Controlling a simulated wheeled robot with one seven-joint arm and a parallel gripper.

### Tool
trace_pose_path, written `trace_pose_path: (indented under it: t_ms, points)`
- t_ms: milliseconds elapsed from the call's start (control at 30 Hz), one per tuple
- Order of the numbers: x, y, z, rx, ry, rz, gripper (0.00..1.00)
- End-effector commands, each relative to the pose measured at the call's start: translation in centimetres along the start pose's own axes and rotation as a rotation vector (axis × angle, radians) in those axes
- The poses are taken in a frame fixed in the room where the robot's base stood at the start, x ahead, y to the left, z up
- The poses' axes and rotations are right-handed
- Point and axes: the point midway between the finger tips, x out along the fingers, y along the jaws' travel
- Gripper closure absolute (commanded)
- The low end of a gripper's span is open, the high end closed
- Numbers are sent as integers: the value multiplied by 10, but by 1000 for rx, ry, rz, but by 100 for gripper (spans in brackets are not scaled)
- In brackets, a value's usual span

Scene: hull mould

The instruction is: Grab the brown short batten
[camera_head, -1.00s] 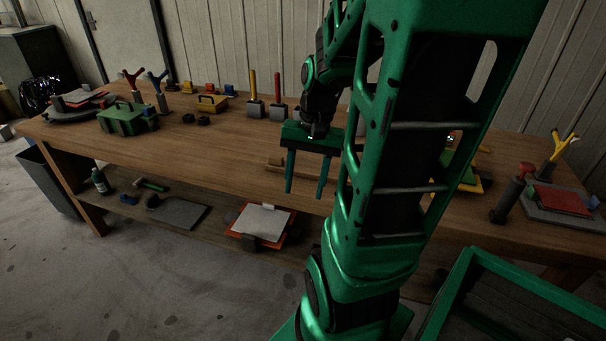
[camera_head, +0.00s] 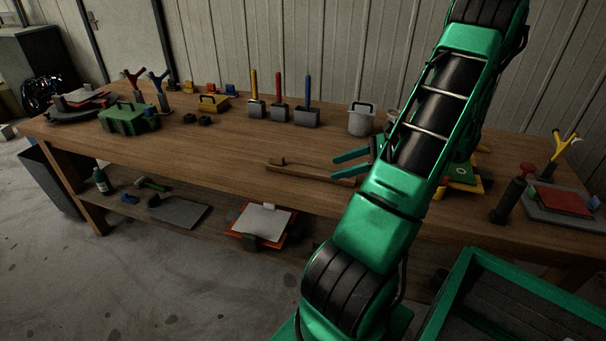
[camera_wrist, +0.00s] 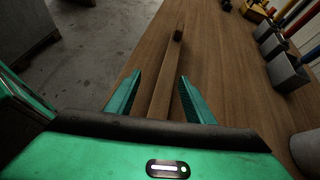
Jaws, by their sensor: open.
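The brown short batten (camera_head: 308,172) lies flat along the front edge of the workbench in the head view, with a small raised block at its left end. Its right end is hidden behind my gripper and arm. My gripper (camera_head: 341,166) is open, low over the bench at the batten's right part, its fingers pointing left. In the wrist view the batten (camera_wrist: 168,75) runs away from me between the two open fingers (camera_wrist: 156,92), with a gap on each side. Its near end is hidden by the gripper body.
The wooden workbench (camera_head: 225,146) has free room left of the batten. Behind stand a grey pot (camera_head: 361,121) and several grey blocks with coloured handles (camera_head: 307,115). A green toolbox (camera_head: 128,119) is at the left. A black-and-red tool (camera_head: 510,196) stands at the right.

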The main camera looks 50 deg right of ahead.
Motion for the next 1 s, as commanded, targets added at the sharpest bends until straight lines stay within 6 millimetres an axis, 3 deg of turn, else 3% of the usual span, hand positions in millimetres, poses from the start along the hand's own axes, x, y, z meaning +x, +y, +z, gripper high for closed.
trace_pose_path:
  t_ms: [133, 267, 600, 867, 1000]
  points:
    - [-19, -10, -11, 100, -86, -71, 52]
    - [-23, -14, -13, 135, -119, -93, 52]
    - [20, -18, -8, 140, -123, -95, 52]
    - [38, -17, -8, 140, -122, -95, 52]
    - [59, -14, -8, 140, -122, -93, 52]
